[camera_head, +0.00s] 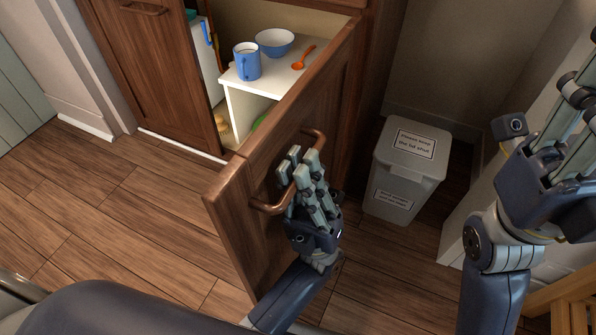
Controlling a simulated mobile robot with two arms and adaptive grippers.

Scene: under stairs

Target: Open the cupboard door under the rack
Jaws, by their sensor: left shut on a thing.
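The brown wooden cupboard door (262,165) stands swung open, its outer face turned to the right and toward me. A copper-coloured bar handle (268,207) is on that face. My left gripper (298,180) is shut on the handle, its grey fingers around the bar and hiding its middle. The cupboard inside is partly visible, with a white shelf (262,86) bearing a blue mug (246,66), a blue bowl (274,42) and an orange spoon (303,58). My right gripper (545,105) is at the right, open and empty, away from the door, partly cut off by the frame.
A grey lidded bin (407,165) with labels stands right of the door, near my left gripper. A second cupboard door (150,60) is closed at the left. The wooden floor (120,215) left of the open door is clear. A slatted wooden thing (570,310) is at the lower right.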

